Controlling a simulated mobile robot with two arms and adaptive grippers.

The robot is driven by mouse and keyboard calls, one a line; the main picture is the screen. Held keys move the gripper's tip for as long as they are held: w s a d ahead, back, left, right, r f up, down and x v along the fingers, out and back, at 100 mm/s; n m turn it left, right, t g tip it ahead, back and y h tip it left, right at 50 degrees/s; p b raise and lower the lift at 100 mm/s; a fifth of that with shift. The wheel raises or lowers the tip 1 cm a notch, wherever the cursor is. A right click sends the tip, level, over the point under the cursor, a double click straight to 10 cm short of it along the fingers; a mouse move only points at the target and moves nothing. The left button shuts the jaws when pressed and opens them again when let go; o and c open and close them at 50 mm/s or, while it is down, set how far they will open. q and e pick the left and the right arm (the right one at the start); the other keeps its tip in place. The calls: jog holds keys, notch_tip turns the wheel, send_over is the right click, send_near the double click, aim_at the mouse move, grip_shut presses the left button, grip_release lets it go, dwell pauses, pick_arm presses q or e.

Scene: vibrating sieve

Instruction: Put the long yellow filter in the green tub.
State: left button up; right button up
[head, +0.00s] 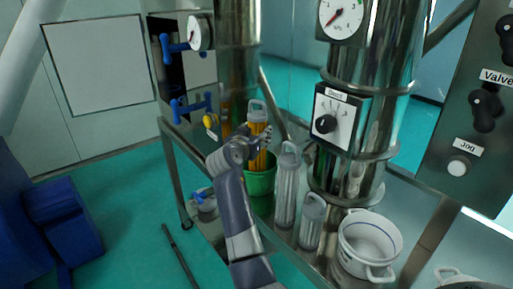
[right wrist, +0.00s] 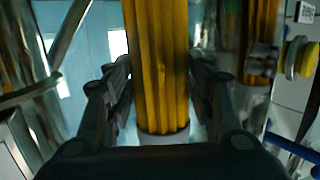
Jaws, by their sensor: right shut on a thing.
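The long yellow filter (head: 258,112) stands upright with a pale looped cap in the middle of the head view. My right gripper (head: 257,146) is shut on it; the right wrist view shows the ribbed yellow filter (right wrist: 158,60) between both fingers. The green tub (head: 262,183) is directly below, on the metal bench. The filter's lower part reaches down to the tub's mouth in the picture. My gripper and arm partly cover the tub, so I cannot tell how far inside the filter is. My left gripper is not in view.
A tall white filter (head: 287,190) and a shorter one (head: 312,222) stand close right of the tub. A white pot (head: 370,243) is further right. A steel column (head: 345,175) rises behind them. Blue-handled valves (head: 190,106) are at the left.

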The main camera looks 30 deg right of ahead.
notch_tip(320, 180, down, 4)
jog(key=shift+f+p, duration=0.1)
jog(key=shift+p, duration=0.35)
jog(key=shift+f, duration=0.1)
jog(key=o, duration=1.2)
jog(key=shift+w, duration=0.1)
jog(key=shift+c, duration=0.2)
